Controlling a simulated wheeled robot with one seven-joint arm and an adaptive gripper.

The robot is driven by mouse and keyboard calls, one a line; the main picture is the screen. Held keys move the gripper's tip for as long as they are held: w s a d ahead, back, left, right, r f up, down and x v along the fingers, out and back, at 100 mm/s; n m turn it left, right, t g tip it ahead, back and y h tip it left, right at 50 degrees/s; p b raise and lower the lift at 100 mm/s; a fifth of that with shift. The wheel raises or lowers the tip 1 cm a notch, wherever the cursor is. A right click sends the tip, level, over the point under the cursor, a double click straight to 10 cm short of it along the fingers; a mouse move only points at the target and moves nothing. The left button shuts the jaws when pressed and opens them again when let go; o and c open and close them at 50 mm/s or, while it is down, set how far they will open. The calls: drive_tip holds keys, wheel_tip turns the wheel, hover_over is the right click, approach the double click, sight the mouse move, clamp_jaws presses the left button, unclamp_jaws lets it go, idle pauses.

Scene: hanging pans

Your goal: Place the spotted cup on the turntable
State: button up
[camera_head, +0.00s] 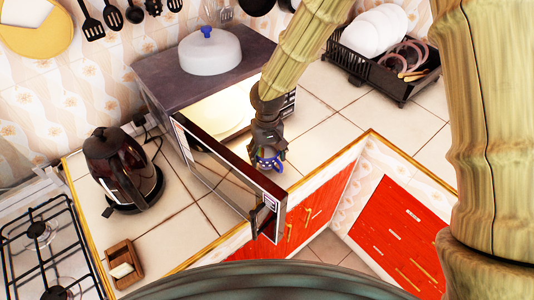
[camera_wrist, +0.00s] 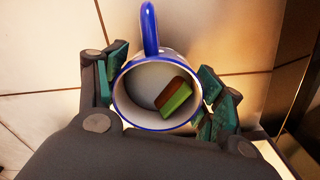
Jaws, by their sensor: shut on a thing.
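The spotted cup (camera_head: 270,164) is a small blue-and-white cup in front of the microwave opening, to the right of the open door. In the wrist view the cup (camera_wrist: 137,78) has a blue rim, a white inside and a blue handle pointing up the picture. A brown-and-green block (camera_wrist: 175,97) lies in it. My gripper (camera_head: 267,150) is shut on the cup, and its green pads show on both sides of it in the wrist view. The turntable (camera_head: 225,112) is a pale disc inside the lit microwave, partly hidden by the door and my arm.
The microwave (camera_head: 160,80) has its door (camera_head: 228,175) swung out over the counter. A white lid with a blue knob (camera_head: 209,52) is on top. A dark kettle (camera_head: 120,168) stands left, a dish rack (camera_head: 385,68) right. Bare counter (camera_head: 312,147) lies right of my gripper.

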drive_tip(key=shift+f, duration=0.3)
drive_tip(key=shift+f, duration=0.1)
drive_tip(key=o, duration=1.1)
drive_tip(key=shift+o, duration=0.7)
